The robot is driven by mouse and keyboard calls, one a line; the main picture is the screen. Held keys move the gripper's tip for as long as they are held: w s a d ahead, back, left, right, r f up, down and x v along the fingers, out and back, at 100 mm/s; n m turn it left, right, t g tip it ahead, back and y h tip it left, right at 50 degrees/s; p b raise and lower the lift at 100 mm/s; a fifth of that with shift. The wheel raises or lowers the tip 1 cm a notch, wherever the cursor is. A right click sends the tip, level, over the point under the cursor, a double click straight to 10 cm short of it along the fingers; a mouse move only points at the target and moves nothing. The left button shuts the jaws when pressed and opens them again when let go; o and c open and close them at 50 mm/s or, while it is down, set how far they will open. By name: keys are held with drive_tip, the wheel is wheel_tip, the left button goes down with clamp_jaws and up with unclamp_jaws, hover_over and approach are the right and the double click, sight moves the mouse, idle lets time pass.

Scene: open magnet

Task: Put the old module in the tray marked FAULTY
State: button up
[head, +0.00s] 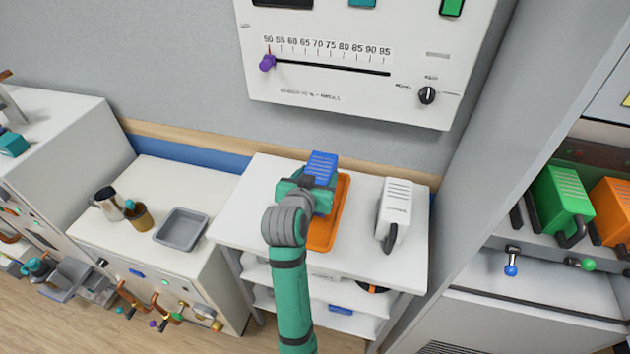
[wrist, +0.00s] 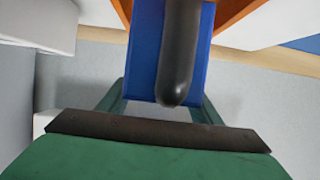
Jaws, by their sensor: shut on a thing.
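My gripper (head: 312,188) is shut on a blue module (head: 322,166) with a ribbed top. In the wrist view the blue module (wrist: 146,45) and its black handle (wrist: 178,55) fill the space ahead of the gripper (wrist: 160,103). An orange tray (head: 326,236) lies on the white bench, below and beside the gripper, partly hidden by it. Its edge shows in the wrist view (wrist: 238,14). I cannot read any FAULTY marking on it. I cannot tell whether the module touches the tray.
A white module with a dark handle (head: 395,212) stands on the bench right of the tray. A grey tray (head: 181,226), a jug (head: 108,203) and a brown pot (head: 138,214) stand on the left counter. Green (head: 562,198) and orange (head: 612,206) modules sit in the right cabinet.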

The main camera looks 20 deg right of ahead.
drive_tip(key=shift+w+f, duration=0.2)
drive_tip(key=shift+f, duration=0.1)
drive_tip(key=f, duration=0.3)
drive_tip(key=shift+w, duration=0.3)
drive_tip(key=shift+s+f, duration=0.1)
drive_tip(key=shift+f, duration=0.05)
drive_tip(key=shift+a, duration=0.1)
drive_tip(key=shift+f, duration=0.1)
drive_tip(key=o, duration=1.4)
